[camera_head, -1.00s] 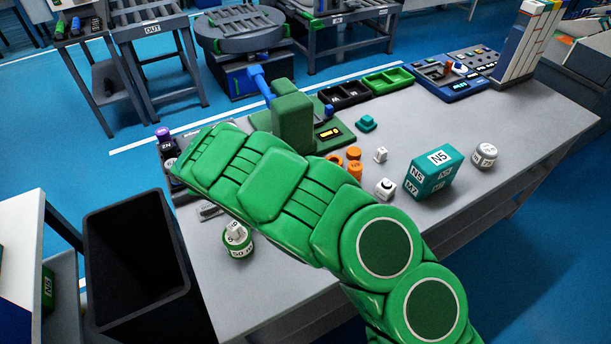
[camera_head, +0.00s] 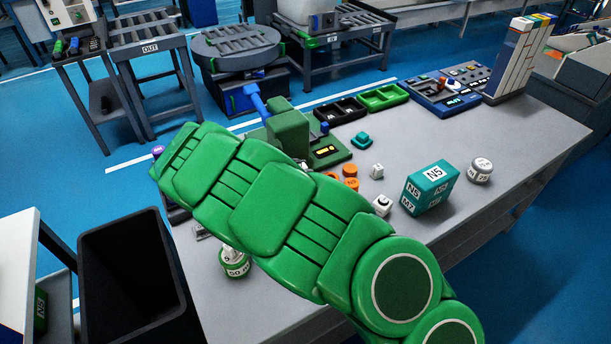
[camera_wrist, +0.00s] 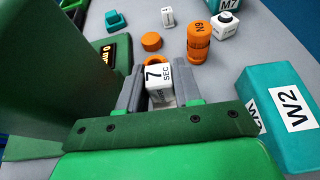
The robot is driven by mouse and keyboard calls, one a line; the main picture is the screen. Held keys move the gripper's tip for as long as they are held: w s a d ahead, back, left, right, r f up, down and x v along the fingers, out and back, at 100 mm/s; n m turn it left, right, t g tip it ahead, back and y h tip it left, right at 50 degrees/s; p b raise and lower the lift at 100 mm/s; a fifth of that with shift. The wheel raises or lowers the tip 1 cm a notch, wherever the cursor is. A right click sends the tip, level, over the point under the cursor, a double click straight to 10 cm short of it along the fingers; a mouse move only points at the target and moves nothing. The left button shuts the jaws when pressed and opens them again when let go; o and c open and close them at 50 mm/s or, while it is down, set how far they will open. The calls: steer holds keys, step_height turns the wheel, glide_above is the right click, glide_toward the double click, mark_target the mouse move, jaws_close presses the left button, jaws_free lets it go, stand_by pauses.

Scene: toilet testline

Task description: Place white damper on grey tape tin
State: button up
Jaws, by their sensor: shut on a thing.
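My gripper (camera_wrist: 160,92) is shut on the white damper (camera_wrist: 158,76), a small white block marked "7 SEC", seen between the grey fingers in the wrist view. An orange ring shows just beyond the damper; I cannot tell whether they touch. In the head view my green arm hides the gripper and the held damper. The grey tape tin (camera_head: 481,170), a short pale round tin with dark marks, stands on the right of the grey table, beyond the teal box, apart from my gripper. It does not show in the wrist view.
A teal box (camera_head: 430,188) marked N5 stands left of the tin. Another teal box (camera_wrist: 283,108) marked W2 is right of my gripper. An orange cylinder (camera_wrist: 199,43) and a green tin (camera_head: 235,264) with a white piece on top stand nearby. The front right table is clear.

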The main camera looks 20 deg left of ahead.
steer(key=shift+r, duration=0.35)
steer(key=w+d+r+m+g+h, duration=0.1)
steer(key=w+d, duration=0.3)
steer(key=d, duration=0.8)
steer(key=w+d+r+m+g+h, duration=0.1)
steer(key=w+d+r+m+g, duration=0.2)
steer(key=d, duration=1)
steer(key=w+d+r+m+g+h, duration=0.1)
steer(key=w+d, duration=0.4)
steer(key=d, duration=0.8)
step_height(320, 180, up, 2)
steer(key=shift+w+r+m+g, duration=0.1)
steer(key=shift+r+m+g, duration=0.1)
steer(key=shift+m+g, duration=0.5)
steer(key=s+d+r+m+g, duration=0.1)
steer(key=d+r+m+g, duration=0.15)
steer(key=d, duration=1.15)
glide_above(482, 164)
steer(key=s, duration=0.2)
steer(key=shift+n, duration=0.35)
steer(key=f, duration=0.7)
steer(key=shift+a+f, duration=0.15)
steer(key=shift+a, duration=0.05)
steer(key=shift+w+d+f, duration=0.25)
steer(key=shift+w+f, duration=0.7)
steer(key=shift+f, duration=0.15)
steer(key=shift+w+f, duration=0.1)
